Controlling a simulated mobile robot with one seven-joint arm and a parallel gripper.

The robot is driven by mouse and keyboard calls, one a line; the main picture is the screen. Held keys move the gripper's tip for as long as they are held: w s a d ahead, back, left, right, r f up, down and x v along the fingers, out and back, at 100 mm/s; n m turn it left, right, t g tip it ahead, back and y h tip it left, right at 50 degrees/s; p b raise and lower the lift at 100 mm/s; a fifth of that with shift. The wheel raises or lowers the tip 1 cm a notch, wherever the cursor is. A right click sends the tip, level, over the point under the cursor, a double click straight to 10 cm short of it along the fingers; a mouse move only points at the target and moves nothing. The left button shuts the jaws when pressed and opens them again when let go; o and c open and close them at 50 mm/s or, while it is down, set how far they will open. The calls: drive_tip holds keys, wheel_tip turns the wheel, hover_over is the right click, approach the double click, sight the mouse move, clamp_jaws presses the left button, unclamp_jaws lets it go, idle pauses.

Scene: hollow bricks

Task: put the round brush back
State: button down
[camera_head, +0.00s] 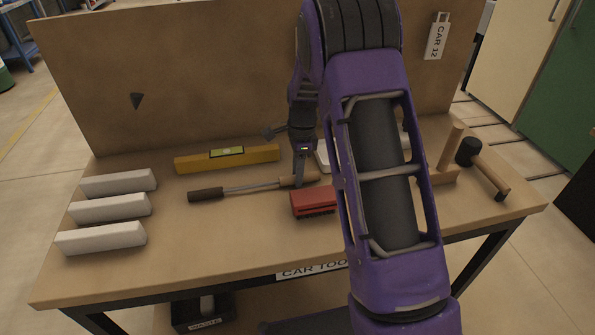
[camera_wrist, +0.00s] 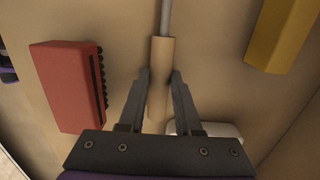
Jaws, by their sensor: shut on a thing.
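The round brush has a dark cylindrical head (camera_head: 206,194), a thin grey rod (camera_head: 250,187) and a light wooden handle (camera_head: 289,180). It lies sideways, at or close above the bench top; I cannot tell if it touches. My gripper (camera_head: 303,181) points down and is shut on the handle. In the wrist view the handle (camera_wrist: 158,65) runs between the two fingers of my gripper (camera_wrist: 160,78), and the rod (camera_wrist: 165,18) leaves the top edge. The dark head is outside the wrist view.
A red block brush (camera_head: 314,201) lies just in front of the handle. A yellow level (camera_head: 227,158) lies behind the rod. Several white bricks (camera_head: 110,208) lie at left. A hammer (camera_head: 484,167) is at right. A back panel (camera_head: 200,75) rises behind. My arm hides the bench's middle right.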

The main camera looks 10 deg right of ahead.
idle(0.6)
drive_tip(key=c, duration=0.5)
unclamp_jaws()
